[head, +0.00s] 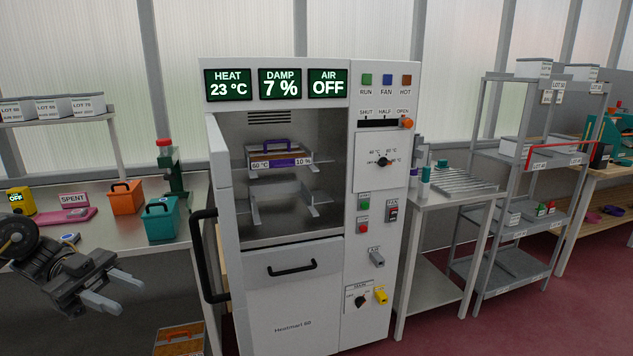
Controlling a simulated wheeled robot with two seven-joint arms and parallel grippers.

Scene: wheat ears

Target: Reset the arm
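My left gripper (112,294) shows at the lower left of the head view, its arm coming in from the left edge. Its two pale fingers are apart with nothing between them. It hangs in front of the left bench, left of the drying cabinet (307,284) and clear of it. My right gripper and arm are not in view.
The cabinet door (217,160) stands open, its black handle (207,255) sticking out left. A tray (279,157) sits on the upper rack. Orange (124,199) and teal (160,220) boxes stand on the bench. Steel shelving (520,185) is at right; red floor is open there.

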